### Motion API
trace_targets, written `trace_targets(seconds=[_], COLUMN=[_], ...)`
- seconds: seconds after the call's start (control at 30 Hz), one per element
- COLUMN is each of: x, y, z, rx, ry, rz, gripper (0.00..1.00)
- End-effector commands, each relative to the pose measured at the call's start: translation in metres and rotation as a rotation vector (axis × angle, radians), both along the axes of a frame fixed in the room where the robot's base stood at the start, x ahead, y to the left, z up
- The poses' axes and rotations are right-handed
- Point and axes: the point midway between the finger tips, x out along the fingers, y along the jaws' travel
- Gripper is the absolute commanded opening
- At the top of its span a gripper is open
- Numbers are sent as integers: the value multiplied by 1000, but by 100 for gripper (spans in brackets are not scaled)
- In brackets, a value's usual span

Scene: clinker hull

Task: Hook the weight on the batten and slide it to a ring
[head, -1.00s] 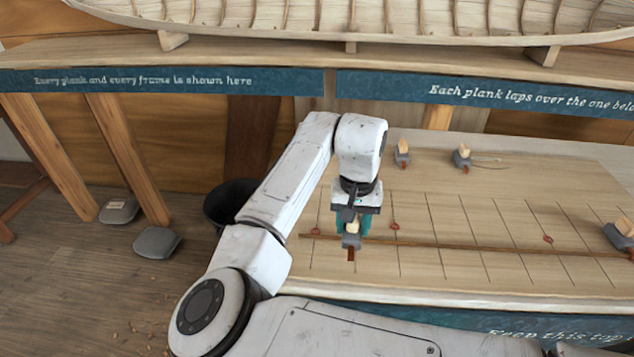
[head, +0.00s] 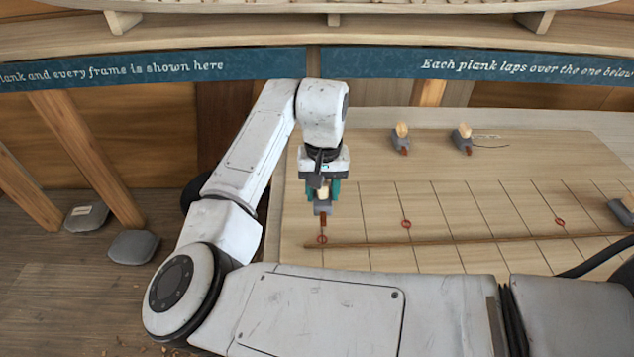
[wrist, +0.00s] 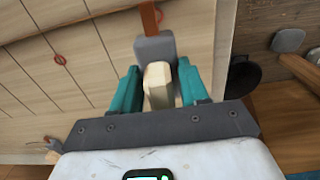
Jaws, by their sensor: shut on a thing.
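My gripper (head: 322,192) is shut on a grey weight (head: 322,208) with a pale wooden top and a reddish-brown hook. In the wrist view the fingers flank the wooden top of this weight (wrist: 155,48), and its hook (wrist: 149,18) points to the top edge. The batten (head: 450,243), a thin brown strip, lies across the board. In the head view the hook ends just above the left red ring (head: 322,239), short of the batten; I cannot tell its height. More rings mark the middle (head: 406,224) and right (head: 560,221).
Two other weights (head: 401,141) (head: 463,140) stand at the back of the board, and another weight (head: 622,210) is at the right edge. The board (head: 530,180) between is clear. A blue lettered rail (head: 150,72) runs behind. Grey pads (head: 133,246) lie on the floor at left.

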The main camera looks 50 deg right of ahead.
Motion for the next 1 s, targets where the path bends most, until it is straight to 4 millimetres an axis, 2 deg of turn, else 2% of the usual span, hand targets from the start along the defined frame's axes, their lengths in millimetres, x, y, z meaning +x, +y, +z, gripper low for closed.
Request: trace_targets(seconds=[0.27,0.7,1.0], x=[0,0,1], y=[0,0,0], z=[-17,-63,-73], rx=[-1,-1,-2], ry=[1,-1,-1], rz=[2,0,1], gripper=[0,0,0])
